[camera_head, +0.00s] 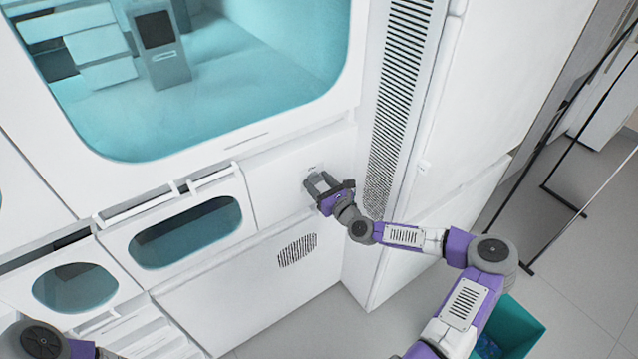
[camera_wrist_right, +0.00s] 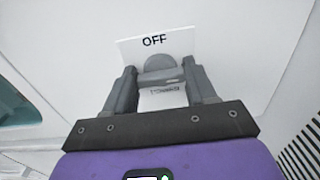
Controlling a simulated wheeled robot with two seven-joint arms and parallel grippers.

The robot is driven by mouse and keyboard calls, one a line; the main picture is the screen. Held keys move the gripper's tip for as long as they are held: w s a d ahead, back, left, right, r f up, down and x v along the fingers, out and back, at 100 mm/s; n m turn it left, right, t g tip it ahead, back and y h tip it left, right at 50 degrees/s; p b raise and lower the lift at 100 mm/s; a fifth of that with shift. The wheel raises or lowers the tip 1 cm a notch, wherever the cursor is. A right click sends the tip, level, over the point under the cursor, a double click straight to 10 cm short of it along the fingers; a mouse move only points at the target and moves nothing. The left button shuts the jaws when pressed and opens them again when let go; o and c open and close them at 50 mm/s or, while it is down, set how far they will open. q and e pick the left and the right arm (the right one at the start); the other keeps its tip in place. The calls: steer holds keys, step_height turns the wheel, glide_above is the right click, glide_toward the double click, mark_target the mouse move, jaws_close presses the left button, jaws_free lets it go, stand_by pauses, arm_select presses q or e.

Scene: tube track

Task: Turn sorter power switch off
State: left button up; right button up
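The sorter's power switch (camera_wrist_right: 160,76) is a grey part on a white plate with the word OFF above it and a smaller, unreadable label below. My right gripper (camera_wrist_right: 161,73) faces the panel at the switch, with one finger on each side of the grey part. Its fingers are apart, and I see no clear grip on the switch. In the head view my right gripper (camera_head: 316,184) is at the white sorter front (camera_head: 275,185), beside the grille, and hides most of the switch. My left gripper is out of view; only part of that arm shows at the bottom left.
A tall slotted grille (camera_head: 395,100) stands right of the switch. A large teal window (camera_head: 230,90) is above left, and a smaller windowed drawer (camera_head: 185,235) with a white handle is left. A teal bin (camera_head: 520,325) stands on the floor by my right arm.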

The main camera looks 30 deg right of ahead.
steer(key=c, duration=0.4)
steer(key=shift+n, duration=0.4)
steer(key=n, duration=0.3)
steer(key=shift+a+n+b, duration=0.1)
steer(key=shift+n+b, duration=0.3)
steer(key=n, duration=0.3)
steer(key=shift+a+f+n+b, duration=0.1)
steer(key=shift+n+b, duration=0.2)
steer(key=n, duration=0.5)
steer(key=shift+f+b, duration=0.1)
steer(key=shift+b, duration=0.3)
steer(key=shift+n+b, duration=0.35)
steer(key=shift+n, duration=2.05)
